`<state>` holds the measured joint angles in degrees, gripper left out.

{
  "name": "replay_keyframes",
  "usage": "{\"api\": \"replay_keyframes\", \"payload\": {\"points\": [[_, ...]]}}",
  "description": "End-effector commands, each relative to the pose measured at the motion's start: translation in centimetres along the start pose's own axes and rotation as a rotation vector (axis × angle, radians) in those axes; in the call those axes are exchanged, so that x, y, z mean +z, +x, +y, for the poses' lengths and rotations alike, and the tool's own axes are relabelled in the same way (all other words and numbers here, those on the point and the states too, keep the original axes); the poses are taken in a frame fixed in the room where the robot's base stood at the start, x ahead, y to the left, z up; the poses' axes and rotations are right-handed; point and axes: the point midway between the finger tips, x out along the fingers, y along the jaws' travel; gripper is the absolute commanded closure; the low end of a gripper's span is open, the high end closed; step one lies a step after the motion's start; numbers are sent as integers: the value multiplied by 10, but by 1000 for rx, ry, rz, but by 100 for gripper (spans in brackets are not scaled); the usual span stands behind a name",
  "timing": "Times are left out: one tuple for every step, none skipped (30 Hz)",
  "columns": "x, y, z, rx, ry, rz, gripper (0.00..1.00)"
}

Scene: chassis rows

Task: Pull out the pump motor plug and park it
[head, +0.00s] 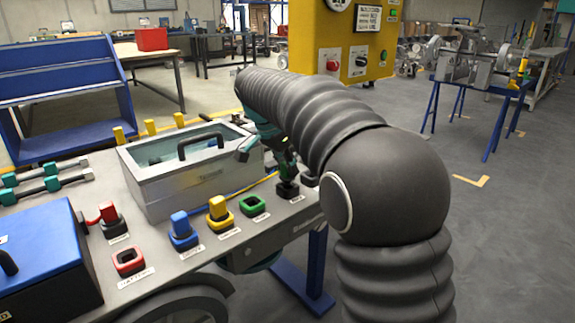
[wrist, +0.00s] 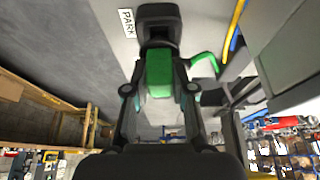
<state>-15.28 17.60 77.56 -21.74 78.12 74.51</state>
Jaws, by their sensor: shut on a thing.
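The green plug (wrist: 158,75) is between the fingers of my gripper (wrist: 160,100), which is shut on it. In the wrist view its end meets or overlaps a black park holder (wrist: 158,22) beside the PARK label (wrist: 127,22). I cannot tell how deep it sits. In the head view the black park holder (head: 288,191) is directly under my gripper (head: 284,165), and my arm hides part of it. The green-rimmed socket (head: 253,205), left of the holder, is empty. A green cable (wrist: 206,60) bends away from the plug.
A yellow plug (head: 219,210), a blue plug (head: 181,228) and a red plug (head: 108,212) stand in sockets, near an empty red-rimmed socket (head: 129,260). A grey lidded box (head: 185,185) stands behind them. A blue box (head: 40,265) is at left. A yellow panel (head: 345,45) rises behind my arm.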

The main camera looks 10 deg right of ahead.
Motion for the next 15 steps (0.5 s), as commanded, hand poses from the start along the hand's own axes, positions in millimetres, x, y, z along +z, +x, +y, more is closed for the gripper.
{"api": "replay_keyframes", "payload": {"points": [[1, 2, 0, 0, 0, 0, 100], [1, 2, 0, 0, 0, 0, 100], [1, 3, 0, 0, 0, 0, 100], [2, 4, 0, 0, 0, 0, 100], [2, 4, 0, 0, 0, 0, 100], [2, 5, 0, 0, 0, 0, 100], [2, 6, 0, 0, 0, 0, 100], [3, 6, 0, 0, 0, 0, 100], [3, 7, 0, 0, 0, 0, 100], [3, 8, 0, 0, 0, 0, 100], [3, 8, 0, 0, 0, 0, 100], [4, 9, 0, 0, 0, 0, 100], [4, 10, 0, 0, 0, 0, 100], [4, 10, 0, 0, 0, 0, 100], [4, 11, 0, 0, 0, 0, 100]]}}
